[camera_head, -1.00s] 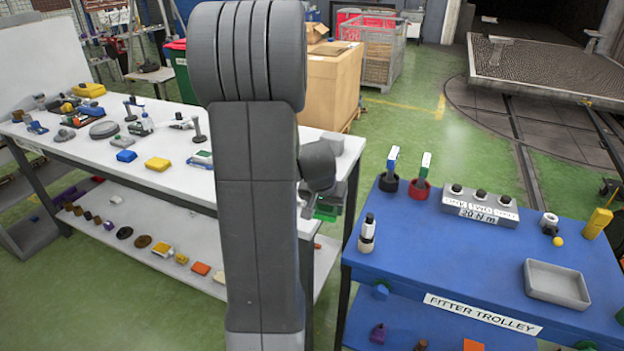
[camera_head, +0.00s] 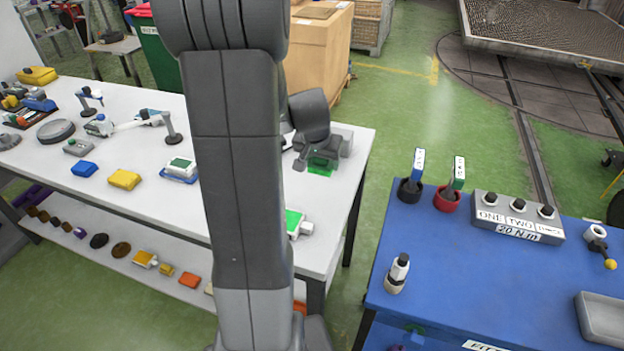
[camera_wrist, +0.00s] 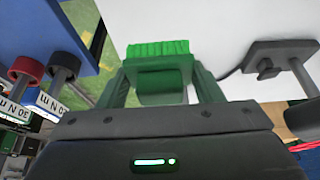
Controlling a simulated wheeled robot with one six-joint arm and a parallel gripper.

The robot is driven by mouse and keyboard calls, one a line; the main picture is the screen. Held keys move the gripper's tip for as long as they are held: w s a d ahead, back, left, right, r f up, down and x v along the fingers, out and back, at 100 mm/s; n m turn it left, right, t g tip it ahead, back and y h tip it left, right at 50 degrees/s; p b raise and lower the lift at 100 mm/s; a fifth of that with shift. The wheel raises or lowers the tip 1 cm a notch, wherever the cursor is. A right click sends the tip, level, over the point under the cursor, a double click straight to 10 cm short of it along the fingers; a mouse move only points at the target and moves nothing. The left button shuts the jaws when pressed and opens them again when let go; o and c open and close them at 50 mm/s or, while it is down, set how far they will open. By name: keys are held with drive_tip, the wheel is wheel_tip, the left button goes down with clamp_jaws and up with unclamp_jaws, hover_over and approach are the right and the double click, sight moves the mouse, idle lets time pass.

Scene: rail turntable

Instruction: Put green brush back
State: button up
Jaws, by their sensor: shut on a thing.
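The green brush (camera_wrist: 158,50) is held between the two fingers of my gripper (camera_wrist: 160,78) in the wrist view, its ridged bristle end pointing away from the palm. In the head view my gripper (camera_head: 319,158) is over the right end of the white table (camera_head: 345,140), with green showing at its fingers. My arm hides part of the table there. I cannot tell whether the brush touches the table top.
A green-topped white item (camera_head: 294,223) sits near the table's front edge. Yellow (camera_head: 124,180) and blue (camera_head: 85,169) blocks lie farther left.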

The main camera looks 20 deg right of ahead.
hover_over(322, 193)
drive_tip(key=s, duration=0.1)
drive_tip(key=f, duration=0.3)
drive_tip(key=a+f, duration=0.1)
drive_tip(key=f, duration=0.1)
drive_tip(key=shift+s+f, duration=0.1)
drive_tip(key=shift+f, duration=0.1)
drive_tip(key=shift+f+b, duration=0.7)
drive_tip(key=shift+f, duration=1.5)
drive_tip(key=shift+f, duration=0.15)
drive_tip(key=o, duration=0.9)
drive_tip(key=shift+o, duration=0.2)
drive_tip(key=shift+r, duration=0.25)
drive_tip(key=p+v, duration=0.1)
drive_tip(key=v, duration=1)
drive_tip(key=shift+r, duration=0.4)
drive_tip(key=shift+f, duration=0.15)
